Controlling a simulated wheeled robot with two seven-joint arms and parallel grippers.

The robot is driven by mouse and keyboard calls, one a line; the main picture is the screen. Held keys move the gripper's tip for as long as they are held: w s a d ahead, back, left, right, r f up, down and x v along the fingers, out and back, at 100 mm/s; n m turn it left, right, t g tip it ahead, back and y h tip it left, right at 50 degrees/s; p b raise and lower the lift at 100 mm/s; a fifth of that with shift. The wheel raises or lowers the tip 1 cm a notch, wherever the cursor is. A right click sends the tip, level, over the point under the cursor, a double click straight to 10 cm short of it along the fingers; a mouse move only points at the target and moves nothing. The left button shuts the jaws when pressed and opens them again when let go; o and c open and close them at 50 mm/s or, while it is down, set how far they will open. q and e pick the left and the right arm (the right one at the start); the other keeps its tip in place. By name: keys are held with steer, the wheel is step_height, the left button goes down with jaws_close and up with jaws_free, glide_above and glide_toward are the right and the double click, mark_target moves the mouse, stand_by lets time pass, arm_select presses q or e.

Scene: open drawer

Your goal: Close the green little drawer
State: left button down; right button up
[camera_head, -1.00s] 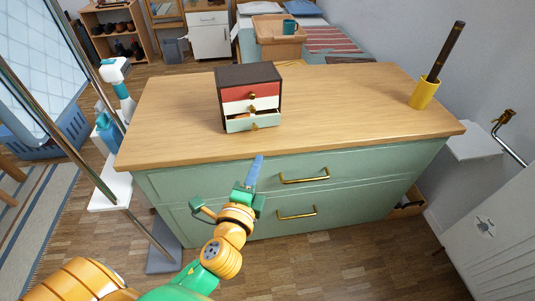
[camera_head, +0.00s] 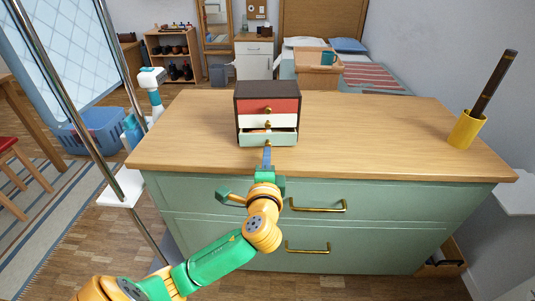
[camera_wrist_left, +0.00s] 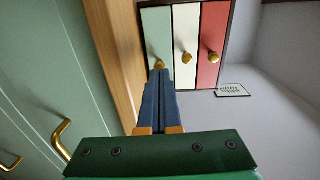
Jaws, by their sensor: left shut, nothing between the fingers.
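The small drawer box (camera_head: 267,92) has a dark frame and stands on the wooden top. Its green little drawer (camera_head: 281,139) is the lowest one and sticks out toward me, with something orange partly visible inside. In the left wrist view the green drawer front (camera_wrist_left: 157,28) has a brass knob. My left gripper (camera_head: 267,154) is shut and empty, its blue fingers pointing at the green drawer front near its knob. In the left wrist view the fingertips (camera_wrist_left: 160,73) appear close to the knob; I cannot tell if they touch. My right gripper is out of view.
The wooden dresser top (camera_head: 370,125) is mostly clear around the box. A yellow cup (camera_head: 466,130) with a dark stick stands at the right. Below the top are large green dresser drawers with brass handles (camera_head: 318,207).

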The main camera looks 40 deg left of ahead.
mark_target(267, 145)
arm_select(q)
steer(key=shift+w+a, duration=0.35)
steer(key=shift+w, duration=0.1)
steer(key=shift+w+a, duration=0.15)
steer(key=shift+w, duration=0.15)
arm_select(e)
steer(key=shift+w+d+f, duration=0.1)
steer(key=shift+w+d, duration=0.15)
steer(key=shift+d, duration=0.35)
arm_select(q)
steer(key=x, duration=0.3)
steer(key=shift+w+a+r, duration=0.1)
steer(key=shift+a, duration=0.1)
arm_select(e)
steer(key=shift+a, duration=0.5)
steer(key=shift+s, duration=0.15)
